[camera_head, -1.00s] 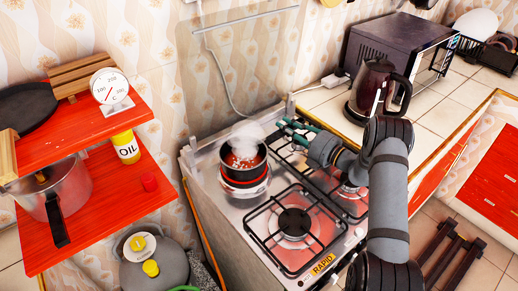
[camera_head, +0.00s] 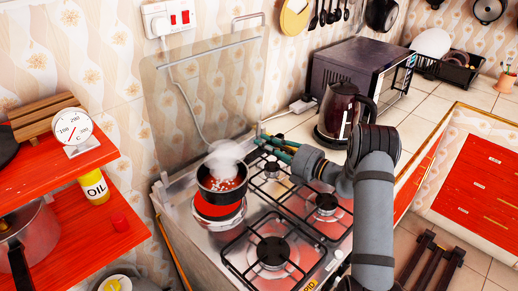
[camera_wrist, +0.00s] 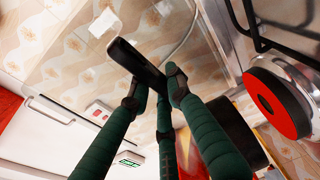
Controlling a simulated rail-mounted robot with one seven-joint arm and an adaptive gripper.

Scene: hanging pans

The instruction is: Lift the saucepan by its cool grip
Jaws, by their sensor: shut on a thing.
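The dark saucepan (camera_head: 222,185) holds steaming contents and is raised above the red-topped hot plate (camera_head: 217,210) at the stove's back left. Steam covers part of its rim. My gripper (camera_head: 264,138), with green fingers, is to the right of the pan in the head view. In the wrist view my gripper (camera_wrist: 150,88) is shut on the black handle (camera_wrist: 132,58), whose end sticks out beyond the fingers. The saucepan's dark side (camera_wrist: 236,128) is partly behind a finger, and the hot plate (camera_wrist: 277,103) shows apart from it.
Stove grates (camera_head: 272,252) lie in front and right of the hot plate. A dark kettle (camera_head: 338,112) and a microwave (camera_head: 362,72) stand behind my arm. Red shelves (camera_head: 75,225) with an oil bottle (camera_head: 94,187) and a dial scale (camera_head: 74,128) are at left.

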